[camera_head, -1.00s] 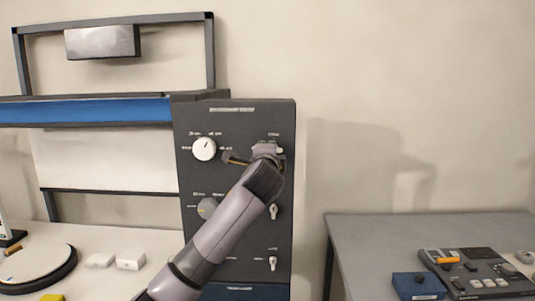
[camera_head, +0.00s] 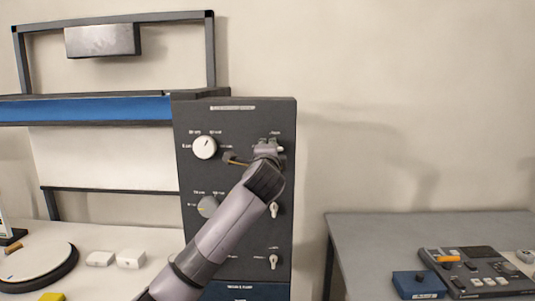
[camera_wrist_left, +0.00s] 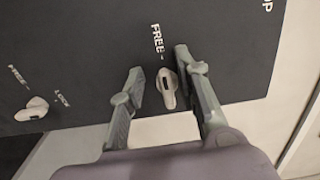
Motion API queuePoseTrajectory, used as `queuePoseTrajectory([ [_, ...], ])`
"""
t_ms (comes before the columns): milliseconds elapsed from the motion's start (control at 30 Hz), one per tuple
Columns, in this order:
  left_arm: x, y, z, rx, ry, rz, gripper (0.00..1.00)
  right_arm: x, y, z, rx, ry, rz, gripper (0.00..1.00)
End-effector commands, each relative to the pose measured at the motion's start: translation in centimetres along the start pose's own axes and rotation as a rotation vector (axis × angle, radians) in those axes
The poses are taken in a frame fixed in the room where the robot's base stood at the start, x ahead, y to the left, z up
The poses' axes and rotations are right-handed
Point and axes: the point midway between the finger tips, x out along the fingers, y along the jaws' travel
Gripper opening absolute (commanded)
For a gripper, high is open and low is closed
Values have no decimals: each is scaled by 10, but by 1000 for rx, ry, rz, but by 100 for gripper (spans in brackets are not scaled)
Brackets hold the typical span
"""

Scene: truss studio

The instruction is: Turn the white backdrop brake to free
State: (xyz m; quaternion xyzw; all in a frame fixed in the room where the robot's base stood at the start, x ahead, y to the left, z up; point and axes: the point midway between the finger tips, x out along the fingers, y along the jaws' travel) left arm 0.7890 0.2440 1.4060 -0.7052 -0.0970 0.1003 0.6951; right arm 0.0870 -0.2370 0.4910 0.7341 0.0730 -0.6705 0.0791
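The dark control panel (camera_head: 236,120) stands upright in the middle of the head view. My left gripper (camera_head: 268,146) is at its top right switch, which it mostly hides in that view. In the left wrist view, a small pale brake knob (camera_wrist_left: 168,88) with a dark slot sits between the open fingers of my left gripper (camera_wrist_left: 162,76). The word FREE is printed beside this knob. The right finger is close to the knob; contact cannot be told. A gap shows on the left side. The backdrop name on its label is not readable. My right gripper is out of view.
Two more pale switches, a middle one (camera_head: 273,210) and a lower one (camera_head: 273,262), sit below on the panel. A white dial (camera_head: 204,148) and a grey dial (camera_head: 207,207) are to the left. A grey table (camera_head: 375,235) with a console (camera_head: 475,270) stands right.

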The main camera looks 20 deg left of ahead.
Motion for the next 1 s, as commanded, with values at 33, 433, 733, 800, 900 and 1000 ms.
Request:
queuePoseTrajectory([
  [33, -1, -1, 0, 0, 0, -2, 30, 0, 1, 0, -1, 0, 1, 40],
  [433, -59, 0, 0, -1, 2, -3, 30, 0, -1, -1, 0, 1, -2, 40],
  [733, -109, 1, -1, 0, 1, 1, 30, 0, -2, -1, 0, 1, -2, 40],
  [800, -114, 1, 0, 1, 1, 2, 30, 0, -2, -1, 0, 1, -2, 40],
  [900, -118, 2, 0, 1, 0, 3, 30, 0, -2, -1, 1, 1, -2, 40],
  [1000, -120, 2, 0, 1, -1, 3, 30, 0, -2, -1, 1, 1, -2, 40],
])
